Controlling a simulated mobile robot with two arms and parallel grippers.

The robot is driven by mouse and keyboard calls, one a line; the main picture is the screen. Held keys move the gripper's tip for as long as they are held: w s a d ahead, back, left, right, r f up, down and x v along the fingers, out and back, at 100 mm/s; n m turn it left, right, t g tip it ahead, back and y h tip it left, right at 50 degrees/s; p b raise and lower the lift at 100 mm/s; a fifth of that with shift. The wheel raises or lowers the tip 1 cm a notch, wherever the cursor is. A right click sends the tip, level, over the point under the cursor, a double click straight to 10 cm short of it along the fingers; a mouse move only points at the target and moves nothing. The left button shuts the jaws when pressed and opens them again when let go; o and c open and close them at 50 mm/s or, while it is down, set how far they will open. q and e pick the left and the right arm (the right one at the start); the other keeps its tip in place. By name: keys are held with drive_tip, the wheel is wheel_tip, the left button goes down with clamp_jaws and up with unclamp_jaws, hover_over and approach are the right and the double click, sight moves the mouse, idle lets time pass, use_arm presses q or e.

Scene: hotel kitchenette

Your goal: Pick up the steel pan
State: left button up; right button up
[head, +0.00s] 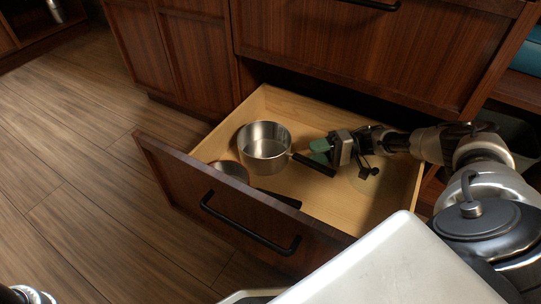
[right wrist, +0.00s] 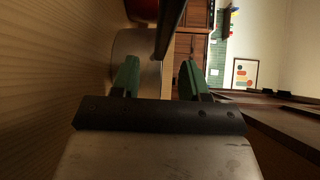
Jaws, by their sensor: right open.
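The steel pan (head: 264,150) sits in the open drawer, upright, with its dark handle (head: 316,164) pointing right. In the right wrist view the pan (right wrist: 138,45) shows partly beyond the left finger, and its dark handle (right wrist: 170,25) runs down toward the gap between the fingers. My right gripper (head: 318,151) reaches in from the right, close to the handle; its green fingers are apart and it is open, also in the right wrist view (right wrist: 160,68). I cannot tell whether the handle lies fully between the fingers. My left gripper is not in view.
A second pan (head: 231,170), with a reddish rim and a dark handle, lies at the drawer's front left. A lid with a dark knob (head: 368,171) lies beneath my right arm. The wooden drawer (head: 325,207) has bare floor at the front. The floor to the left is clear.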

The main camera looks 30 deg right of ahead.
sight(302, 156)
drive_tip(key=b+x, duration=0.2)
drive_tip(key=x, duration=0.1)
drive_tip(key=shift+w+a+f, duration=0.15)
drive_tip(key=shift+a+f, duration=0.05)
drive_tip(key=shift+w+a+r, duration=0.1)
drive_tip(key=shift+a, duration=0.2)
clamp_jaws()
idle(1.0)
drive_tip(key=shift+r, duration=0.15)
